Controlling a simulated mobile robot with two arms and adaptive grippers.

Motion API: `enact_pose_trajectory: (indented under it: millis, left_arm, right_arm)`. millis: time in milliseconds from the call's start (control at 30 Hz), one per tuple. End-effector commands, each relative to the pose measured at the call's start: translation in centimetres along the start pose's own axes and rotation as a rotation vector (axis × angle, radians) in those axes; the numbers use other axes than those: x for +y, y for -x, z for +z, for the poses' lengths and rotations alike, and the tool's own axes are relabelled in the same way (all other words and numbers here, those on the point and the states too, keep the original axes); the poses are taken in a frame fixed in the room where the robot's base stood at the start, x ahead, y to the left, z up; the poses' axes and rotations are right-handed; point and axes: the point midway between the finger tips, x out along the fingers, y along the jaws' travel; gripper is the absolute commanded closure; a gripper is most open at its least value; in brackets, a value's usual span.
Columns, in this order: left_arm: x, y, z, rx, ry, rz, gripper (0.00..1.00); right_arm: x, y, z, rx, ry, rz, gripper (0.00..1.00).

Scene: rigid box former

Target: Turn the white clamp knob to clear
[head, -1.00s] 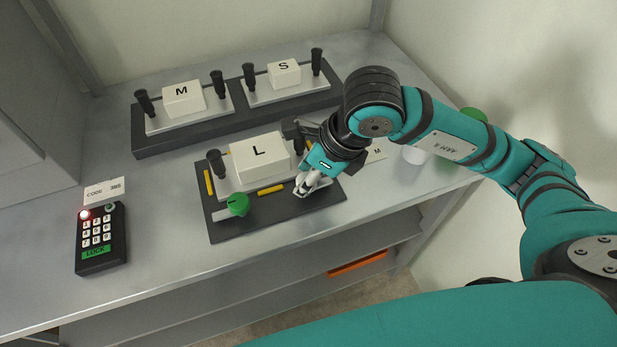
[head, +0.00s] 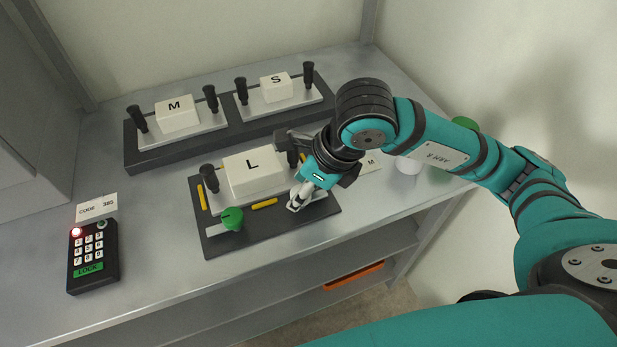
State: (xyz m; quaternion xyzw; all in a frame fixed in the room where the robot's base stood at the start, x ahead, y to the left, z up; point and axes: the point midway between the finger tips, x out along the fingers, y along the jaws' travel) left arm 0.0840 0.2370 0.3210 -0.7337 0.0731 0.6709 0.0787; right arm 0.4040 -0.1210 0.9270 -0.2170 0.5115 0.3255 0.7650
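The dark fixture plate (head: 225,243) lies near the bench's front edge and bears the white block marked L (head: 253,168). A green knob (head: 232,218) sits at its front left. My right gripper (head: 297,201) points down at the plate's front right, beside the L block. Pale shapes show at its fingertips, where I cannot tell the white clamp knob from the fingers; the gripper and wrist hide much of this spot. I cannot tell whether the fingers are shut on the knob. My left gripper is out of view.
A keypad (head: 92,255) with a red light and a code card (head: 96,207) is at the left. Blocks M (head: 177,112) and S (head: 276,87) stand with black handles on a rack behind. The bench's front left is clear.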

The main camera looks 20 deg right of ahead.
Motion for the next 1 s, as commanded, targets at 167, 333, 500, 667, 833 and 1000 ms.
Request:
enact_pose_trajectory:
  millis: [167,333,500,667,833,1000]
  left_arm:
    - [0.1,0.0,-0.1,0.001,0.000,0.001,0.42]
    - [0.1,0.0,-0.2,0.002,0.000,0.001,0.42]
    - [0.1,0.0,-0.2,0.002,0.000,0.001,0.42]
    - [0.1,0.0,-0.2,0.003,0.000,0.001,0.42]
    - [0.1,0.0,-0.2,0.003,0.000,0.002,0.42]
    - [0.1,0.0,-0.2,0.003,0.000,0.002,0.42]
  right_arm:
    - [-0.1,2.5,0.1,-0.005,0.003,-0.006,0.55]
    - [-0.1,6.3,0.1,-0.007,0.001,-0.007,0.55]
    - [-0.1,9.5,0.1,-0.005,0.001,-0.007,0.55]
    - [-0.1,11.3,0.0,-0.004,0.000,-0.004,0.55]
    - [0.0,11.9,0.0,-0.002,0.000,-0.003,0.55]
    - [0.0,11.8,0.0,-0.002,0.000,-0.003,0.55]
